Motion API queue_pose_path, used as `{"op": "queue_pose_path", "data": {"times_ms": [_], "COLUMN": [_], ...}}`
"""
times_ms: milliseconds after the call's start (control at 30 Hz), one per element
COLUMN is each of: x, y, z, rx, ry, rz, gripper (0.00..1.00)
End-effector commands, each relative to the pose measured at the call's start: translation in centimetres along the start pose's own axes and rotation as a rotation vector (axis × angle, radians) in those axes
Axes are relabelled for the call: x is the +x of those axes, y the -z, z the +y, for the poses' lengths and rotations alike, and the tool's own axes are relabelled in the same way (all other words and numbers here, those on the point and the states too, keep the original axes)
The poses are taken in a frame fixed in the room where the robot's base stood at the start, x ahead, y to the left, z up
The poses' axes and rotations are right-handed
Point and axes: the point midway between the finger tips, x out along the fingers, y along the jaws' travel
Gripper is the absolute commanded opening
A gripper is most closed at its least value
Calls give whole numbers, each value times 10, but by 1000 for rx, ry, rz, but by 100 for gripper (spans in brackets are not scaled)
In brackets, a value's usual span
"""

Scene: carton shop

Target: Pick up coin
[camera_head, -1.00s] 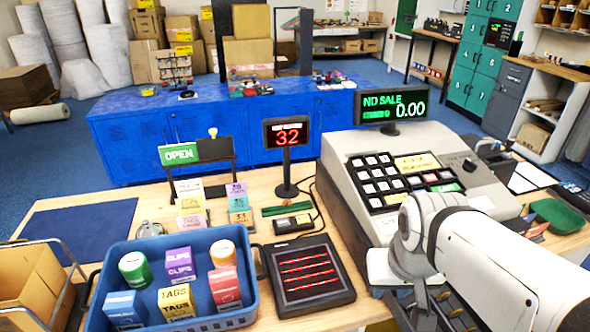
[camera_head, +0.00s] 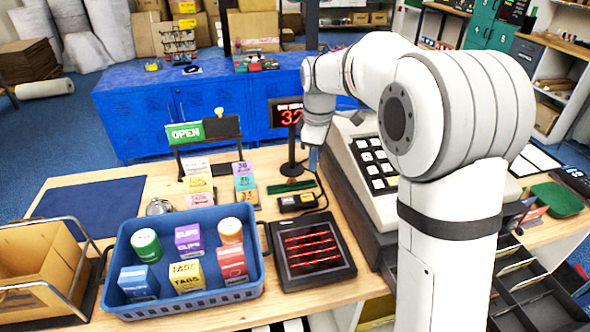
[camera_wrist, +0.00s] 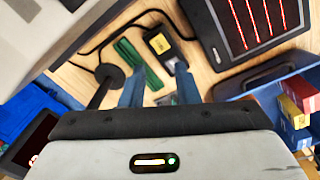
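I cannot make out a coin in either view. My gripper (camera_wrist: 158,68) is open in the wrist view, its two blue fingers apart with no coin visible between them. It points down at the wooden counter near a green strip (camera_wrist: 138,62) and a small black device with a yellow label (camera_wrist: 162,42). In the head view my gripper (camera_head: 313,165) hangs beside the cash register (camera_head: 345,165), near the red number display (camera_head: 285,112). The open cash drawer (camera_head: 535,295) shows at the lower right, partly behind my arm.
A blue basket (camera_head: 190,303) of small boxes and cans stands front left. A black pad with red lines (camera_head: 332,272) lies beside it. The number display's post and a black cable (camera_wrist: 95,48) are close to my gripper. The dark blue mat (camera_head: 90,208) is clear.

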Motion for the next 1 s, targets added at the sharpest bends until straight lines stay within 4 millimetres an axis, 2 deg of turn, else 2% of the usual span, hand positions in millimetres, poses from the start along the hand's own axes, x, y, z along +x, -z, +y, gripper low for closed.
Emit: {"op": "queue_pose_path", "data": {"times_ms": [33,133,200,333,500,767,1000], "x": [10,28,38,50,62,90,124], "y": [20,50,65,83,90,86,79], "z": [13,32,41,49,52,52,52], "rx": [-94,-264,-357,-464,-512,-511,-510], "ry": [16,38,48,60,67,68,67], "rz": [-6,-11,-13,-14,-14,-15,-14], "gripper": [28,28,28,28,28,28,28]}}
